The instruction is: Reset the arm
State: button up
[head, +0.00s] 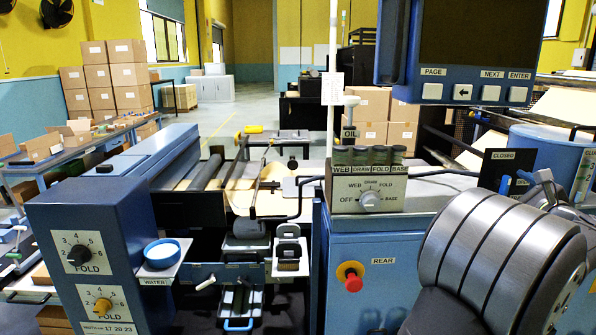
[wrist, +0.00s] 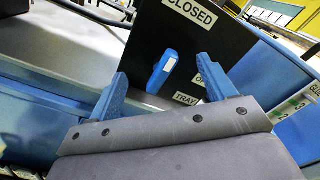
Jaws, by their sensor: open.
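In the wrist view my gripper (wrist: 162,68) is open, with its two blue fingers spread and nothing held between them. Past the fingertips a blue lever (wrist: 163,71) with a white patch sits on a black panel (wrist: 205,45). The lever appears between the fingers with a gap on each side; its depth from them is hard to judge. The panel reads CLOSED at the top and TRAY low down; a label between is partly hidden by the right finger. In the head view the CLOSED panel (head: 503,157) stands at the right, and the gripper is hard to make out there.
A control box (head: 365,192) with a grey knob stands left of the panel. A red button (head: 350,275) is on the blue cabinet below. A blue display (head: 470,45) hangs above. A blue bowl (head: 162,253) sits on the WATER shelf at the left.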

jog(key=m, duration=0.7)
jog(key=shift+d, duration=0.1)
jog(key=n, duration=1.2)
jog(key=shift+a+f, duration=0.1)
jog(key=shift+a, duration=0.1)
jog(key=n, duration=0.4)
jog(key=shift+f+n, duration=0.1)
jog(key=shift+n, duration=0.2)
jog(key=s, duration=1.4)
dwell(0.8)
